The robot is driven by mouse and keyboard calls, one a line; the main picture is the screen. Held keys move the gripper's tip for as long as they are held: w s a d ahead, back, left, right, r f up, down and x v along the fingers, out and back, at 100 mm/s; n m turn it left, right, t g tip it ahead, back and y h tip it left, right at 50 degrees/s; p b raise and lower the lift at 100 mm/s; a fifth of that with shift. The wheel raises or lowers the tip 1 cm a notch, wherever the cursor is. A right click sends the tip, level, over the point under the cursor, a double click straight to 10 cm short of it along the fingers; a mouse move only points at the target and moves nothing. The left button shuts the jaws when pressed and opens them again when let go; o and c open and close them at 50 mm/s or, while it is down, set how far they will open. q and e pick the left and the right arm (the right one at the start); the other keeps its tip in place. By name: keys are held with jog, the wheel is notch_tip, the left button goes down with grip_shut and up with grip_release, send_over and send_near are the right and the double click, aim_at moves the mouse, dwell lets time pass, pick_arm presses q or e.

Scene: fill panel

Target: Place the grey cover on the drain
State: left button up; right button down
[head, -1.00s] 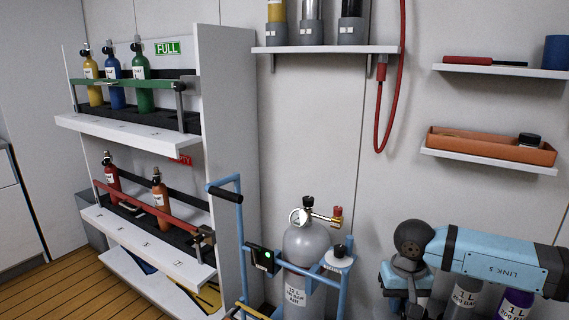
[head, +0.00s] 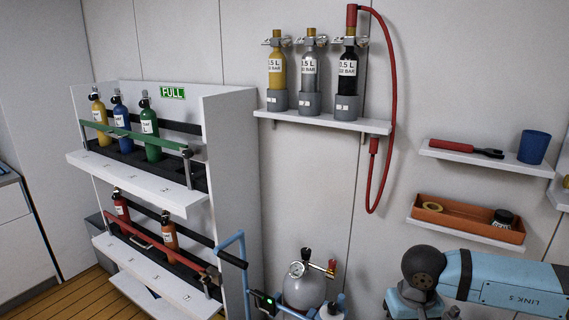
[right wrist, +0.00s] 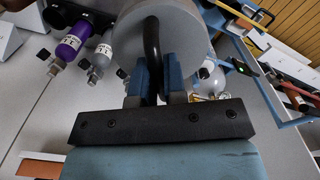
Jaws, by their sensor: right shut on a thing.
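The grey cover (right wrist: 188,32) is a round grey piece with a curved black handle, at the top of the right wrist view. My right gripper (right wrist: 153,78) is shut on that black handle, with a blue finger on either side of it. The cover's far side is hidden. In the head view only my blue right arm shows at the lower right; the cover and the gripper are out of that picture. I see no drain in any view. My left gripper is not in view.
A grey cylinder (head: 304,291) stands in a blue trolley (head: 242,270) at the bottom middle. A white rack (head: 228,150) with small coloured cylinders is at left. Wall shelves hold bottles, a red hose (head: 391,110) and an orange tray (head: 465,222). A purple cylinder (right wrist: 76,40) shows in the wrist view.

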pick_arm(q)
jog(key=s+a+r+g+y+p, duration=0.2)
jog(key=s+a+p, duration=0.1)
jog(key=p, duration=0.8)
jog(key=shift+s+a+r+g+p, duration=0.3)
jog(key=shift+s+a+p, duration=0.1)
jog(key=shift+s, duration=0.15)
pick_arm(e)
jog(key=s+r, duration=0.4)
jog(key=r, duration=0.8)
jog(key=shift+r, duration=0.4)
